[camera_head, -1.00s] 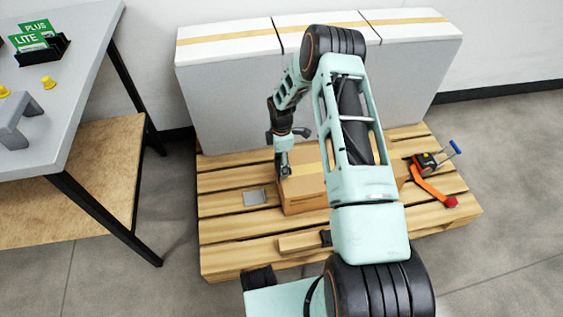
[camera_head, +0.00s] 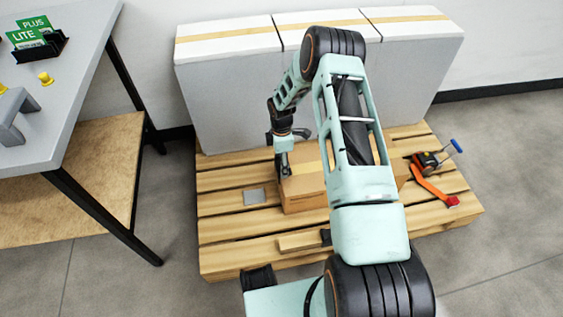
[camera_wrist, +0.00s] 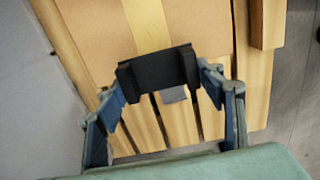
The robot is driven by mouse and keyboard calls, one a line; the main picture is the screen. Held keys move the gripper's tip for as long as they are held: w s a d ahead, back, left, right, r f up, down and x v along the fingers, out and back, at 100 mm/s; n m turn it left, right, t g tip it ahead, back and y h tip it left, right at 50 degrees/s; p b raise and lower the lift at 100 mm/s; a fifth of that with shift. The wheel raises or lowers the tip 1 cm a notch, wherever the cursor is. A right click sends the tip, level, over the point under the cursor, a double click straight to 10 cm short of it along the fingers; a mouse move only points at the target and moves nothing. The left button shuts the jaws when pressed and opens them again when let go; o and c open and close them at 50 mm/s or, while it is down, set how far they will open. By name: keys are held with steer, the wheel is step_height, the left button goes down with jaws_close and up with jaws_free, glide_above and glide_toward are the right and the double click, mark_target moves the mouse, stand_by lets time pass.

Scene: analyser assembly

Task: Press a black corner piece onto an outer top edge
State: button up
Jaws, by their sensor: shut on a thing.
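The black corner piece (camera_wrist: 158,70) shows in the wrist view, held between the fingertips of my gripper (camera_wrist: 160,78). It lies across the near edge of a brown cardboard box (camera_wrist: 98,35), over the end of its pale tape strip. I cannot tell whether it is fully seated on the edge. In the head view my gripper (camera_head: 285,167) points down at the left top edge of the box (camera_head: 308,190). The corner piece is too small to make out there.
The box sits on a wooden pallet (camera_head: 225,228) with a grey plate (camera_head: 254,196), a wooden block (camera_head: 299,242) and an orange strap with ratchet (camera_head: 428,186). White-topped grey boxes (camera_head: 225,90) stand behind. A table (camera_head: 75,85) is at left.

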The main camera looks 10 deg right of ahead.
steer(key=shift+f+b, duration=1.1)
steer(key=shift+f, duration=0.3)
steer(key=shift+f+b, duration=0.3)
steer(key=shift+f, duration=0.05)
stand_by(0.3)
steer(key=o, duration=1.2)
steer(key=shift+c, duration=0.2)
steer(key=shift+r, duration=0.1)
steer(key=shift+r+p, duration=2.05)
steer(key=shift+r, duration=1.4)
